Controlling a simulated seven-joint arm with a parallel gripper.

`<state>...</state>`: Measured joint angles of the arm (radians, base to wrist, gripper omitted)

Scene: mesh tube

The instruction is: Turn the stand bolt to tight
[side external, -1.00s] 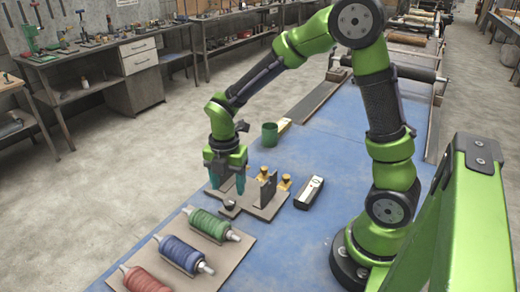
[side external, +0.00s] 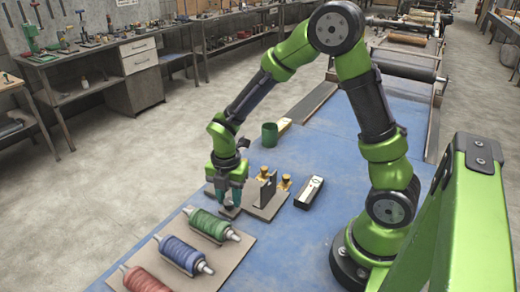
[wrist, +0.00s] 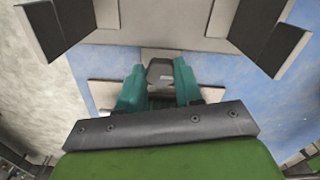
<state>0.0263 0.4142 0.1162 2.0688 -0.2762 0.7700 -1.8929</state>
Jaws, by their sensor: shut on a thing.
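The stand (side external: 266,208) is a flat tan-grey base with an upright plate, lying on the blue tabletop. The stand bolt (side external: 230,212) is a small dark head at its near left end. My gripper (side external: 229,203) points straight down over it, with teal fingers low around the bolt. In the wrist view the dark bolt head (wrist: 160,72) sits between the two teal fingers (wrist: 159,88), which are shut on it. The fingers hide part of the bolt, and I cannot tell from its look how tight it is.
Two brass knobs (side external: 285,183) stand behind the upright plate. A black-and-white block (side external: 309,192) lies to the right. A green cup (side external: 269,135) is behind. A board in front carries green (side external: 214,225), blue (side external: 185,254) and red (side external: 148,280) spools.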

